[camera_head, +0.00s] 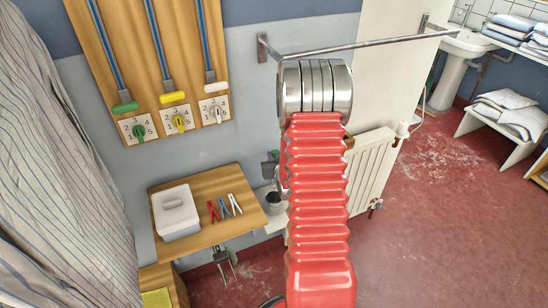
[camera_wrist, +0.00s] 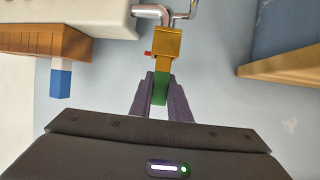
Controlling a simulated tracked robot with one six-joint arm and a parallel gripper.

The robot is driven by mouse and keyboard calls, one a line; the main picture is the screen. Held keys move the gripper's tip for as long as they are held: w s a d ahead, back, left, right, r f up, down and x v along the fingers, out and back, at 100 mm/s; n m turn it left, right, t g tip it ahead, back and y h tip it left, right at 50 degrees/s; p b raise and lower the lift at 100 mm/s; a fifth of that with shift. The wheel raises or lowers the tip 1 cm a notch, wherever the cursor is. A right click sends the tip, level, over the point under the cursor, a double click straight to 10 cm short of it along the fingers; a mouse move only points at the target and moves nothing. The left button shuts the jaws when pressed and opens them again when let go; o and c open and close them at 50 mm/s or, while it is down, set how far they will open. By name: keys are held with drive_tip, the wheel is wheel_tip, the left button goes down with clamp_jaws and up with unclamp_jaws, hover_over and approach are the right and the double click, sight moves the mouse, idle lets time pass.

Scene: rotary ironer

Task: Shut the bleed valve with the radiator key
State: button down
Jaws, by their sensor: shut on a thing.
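My gripper (camera_wrist: 160,80) shows in the wrist view, with its two dark fingers shut on a green piece (camera_wrist: 160,90). This piece looks like the grip of the radiator key. A brass-coloured block with a narrower neck (camera_wrist: 167,46) stands just beyond the green piece, in line with it. I cannot tell whether the block belongs to the key or to the bleed valve. A bent chrome pipe (camera_wrist: 152,9) meets the block's far end, and a small red part (camera_wrist: 148,54) shows beside it. In the head view, my red arm covers the gripper area and part of the white radiator (camera_head: 370,170).
A metal rail (camera_head: 385,42) crosses the wall. Red floor (camera_head: 440,210) lies open at right.

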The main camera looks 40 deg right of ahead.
drive_tip(key=shift+a+m+h, duration=0.1)
drive_tip(key=shift+m+h, duration=0.3)
drive_tip(key=shift+h, duration=0.1)
drive_tip(key=shift+m+g+h, duration=0.5)
drive_tip(key=shift+w+m+g+h, duration=0.1)
drive_tip(key=shift+m+g+h, duration=0.8)
drive_tip(key=shift+m, duration=0.2)
drive_tip(key=shift+m+g+h, duration=0.5)
drive_tip(key=shift+m+g, duration=0.1)
drive_tip(key=shift+m+g+h, duration=0.3)
drive_tip(key=shift+m+g, duration=0.2)
drive_tip(key=shift+m+g+h, duration=0.4)
drive_tip(key=shift+m+g, duration=0.4)
drive_tip(key=shift+g, duration=0.1)
drive_tip(key=shift+m+g+h, duration=0.4)
drive_tip(key=shift+m+g, duration=1.4)
drive_tip(key=shift+g, duration=0.2)
drive_tip(key=m+g, duration=0.4)
drive_tip(key=g, duration=0.1)
drive_tip(key=shift+y, duration=0.3)
drive_tip(key=c, duration=1.6)
unclamp_jaws()
